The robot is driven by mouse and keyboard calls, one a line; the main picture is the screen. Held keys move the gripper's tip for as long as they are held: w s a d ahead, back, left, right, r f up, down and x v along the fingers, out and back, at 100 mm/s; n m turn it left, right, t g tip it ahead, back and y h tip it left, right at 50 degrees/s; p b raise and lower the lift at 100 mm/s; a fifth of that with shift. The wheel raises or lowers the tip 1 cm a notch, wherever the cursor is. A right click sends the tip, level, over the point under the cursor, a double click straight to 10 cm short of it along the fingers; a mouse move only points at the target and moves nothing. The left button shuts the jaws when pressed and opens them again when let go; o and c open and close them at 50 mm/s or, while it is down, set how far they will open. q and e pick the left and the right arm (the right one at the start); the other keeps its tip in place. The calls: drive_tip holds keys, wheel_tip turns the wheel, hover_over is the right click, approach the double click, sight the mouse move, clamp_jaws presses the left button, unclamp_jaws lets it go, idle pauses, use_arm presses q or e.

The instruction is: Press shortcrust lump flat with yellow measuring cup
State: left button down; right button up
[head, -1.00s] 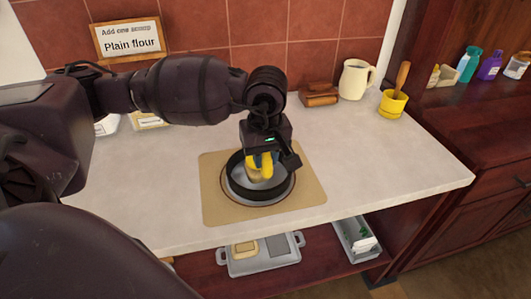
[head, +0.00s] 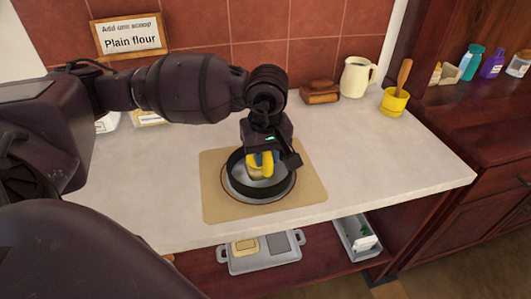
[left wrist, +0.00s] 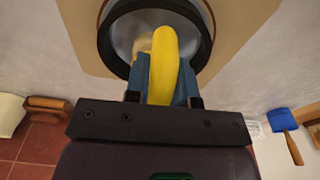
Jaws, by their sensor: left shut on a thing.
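The yellow measuring cup (head: 267,165) is held by my left gripper (head: 260,155) over the inside of a dark round tin (head: 280,190). In the left wrist view the yellow cup (left wrist: 163,65) stands between the blue fingers of my left gripper (left wrist: 160,85). A small part of the pale shortcrust lump (left wrist: 144,46) shows beside the cup inside the tin; the rest is hidden. I cannot tell whether cup and lump touch. The tin sits on a tan mat (head: 222,205). My right gripper is not in view.
A wooden block-like item (head: 320,92), a cream jug (head: 356,77) and a yellow pot with a wooden handle (head: 394,102) stand at the back right. A grey tray (head: 262,262) lies on the shelf below. The counter right of the mat is clear.

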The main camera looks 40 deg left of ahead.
use_arm(q)
drive_tip(key=shift+f, duration=0.2)
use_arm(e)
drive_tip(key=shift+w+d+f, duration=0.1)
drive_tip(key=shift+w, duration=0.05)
use_arm(q)
drive_tip(key=shift+f, duration=0.15)
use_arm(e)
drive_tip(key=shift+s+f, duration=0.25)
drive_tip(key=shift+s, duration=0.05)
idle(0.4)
use_arm(q)
drive_tip(key=shift+r, duration=1.05)
drive_tip(key=shift+r+p, duration=0.6)
drive_tip(key=shift+r, duration=1.25)
drive_tip(key=shift+r+p, duration=0.5)
drive_tip(key=shift+r, duration=0.15)
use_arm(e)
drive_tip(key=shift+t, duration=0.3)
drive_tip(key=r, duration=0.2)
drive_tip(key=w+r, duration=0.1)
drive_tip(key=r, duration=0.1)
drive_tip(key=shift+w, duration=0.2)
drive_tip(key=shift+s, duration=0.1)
